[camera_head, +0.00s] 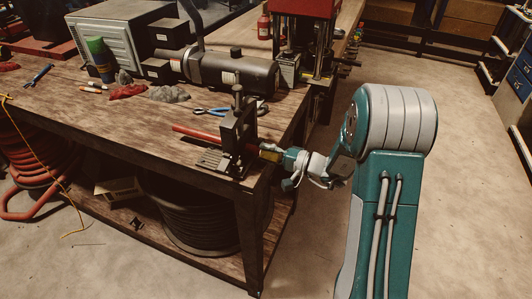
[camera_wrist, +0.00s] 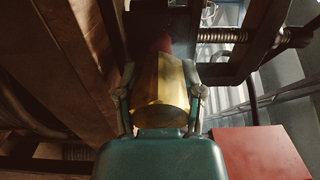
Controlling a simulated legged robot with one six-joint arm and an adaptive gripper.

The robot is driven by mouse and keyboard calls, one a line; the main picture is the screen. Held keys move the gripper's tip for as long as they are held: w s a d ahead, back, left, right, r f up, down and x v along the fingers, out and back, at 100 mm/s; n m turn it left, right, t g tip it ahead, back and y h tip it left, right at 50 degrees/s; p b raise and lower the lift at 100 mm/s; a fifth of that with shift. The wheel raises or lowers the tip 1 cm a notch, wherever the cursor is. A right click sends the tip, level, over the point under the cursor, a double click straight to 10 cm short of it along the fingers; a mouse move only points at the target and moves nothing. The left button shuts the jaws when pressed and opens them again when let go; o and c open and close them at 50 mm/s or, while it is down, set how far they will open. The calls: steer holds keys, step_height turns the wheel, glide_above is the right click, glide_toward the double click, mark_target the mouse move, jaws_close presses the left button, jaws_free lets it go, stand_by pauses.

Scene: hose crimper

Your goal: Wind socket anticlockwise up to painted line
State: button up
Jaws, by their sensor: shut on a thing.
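The brass socket (camera_wrist: 163,90) sits between the two fingers of my gripper (camera_wrist: 162,98) in the wrist view. The fingers press on it from both sides. My gripper (camera_head: 281,158) also shows in the head view, at the front right corner of the bench, with the socket (camera_head: 268,150) just beyond it. A red hose (camera_head: 196,134) runs through the dark vise (camera_head: 232,140) toward the socket. In the wrist view the hose end (camera_wrist: 164,43) shows red past the socket. I cannot make out a painted line in either view.
The wooden bench (camera_head: 100,115) carries blue-handled pliers (camera_head: 212,111), grey rags and a grey motor unit (camera_head: 232,72) behind the vise. A red press (camera_head: 303,8) stands at the back. The floor right of the bench is mostly clear.

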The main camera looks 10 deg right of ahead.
steer(key=o, duration=1.2)
steer(key=shift+s+f, duration=0.1)
steer(key=shift+f, duration=0.25)
steer(key=shift+c, duration=0.2)
steer(key=shift+d+r, duration=0.1)
steer(key=shift+r, duration=0.15)
steer(key=v, duration=1.1)
steer(key=shift+s+d, duration=0.15)
steer(key=shift+d, duration=0.25)
steer(key=shift+a, duration=0.1)
